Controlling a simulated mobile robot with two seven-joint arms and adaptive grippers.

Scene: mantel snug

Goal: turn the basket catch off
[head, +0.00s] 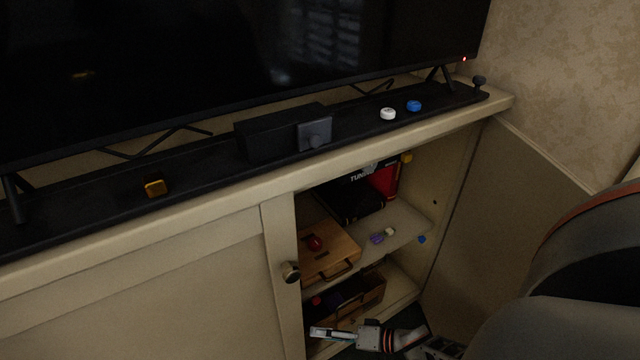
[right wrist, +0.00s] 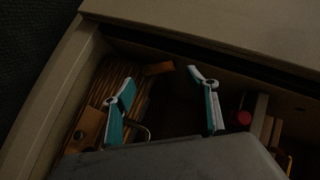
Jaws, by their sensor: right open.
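A dark brown wooden basket (head: 368,299) stands on the lower shelf of the open cabinet, with dark and red things in it. My right gripper (head: 318,333) is low in front of the basket in the head view, its fingers apart. In the right wrist view the gripper (right wrist: 163,88) is open with teal-lined fingers and nothing between them. Beyond the fingertips is a small orange-brown wooden piece (right wrist: 158,69). An orange-brown block with a dark round spot (right wrist: 88,127) is beside the left finger. I cannot tell which piece is the catch. My left gripper is not in view.
A wooden case (head: 328,262) with a red object on it sits on the upper shelf. The cabinet door (head: 520,205) stands open at right, near a dark chair (head: 585,270). A closed door with a round knob (head: 290,271) is at left.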

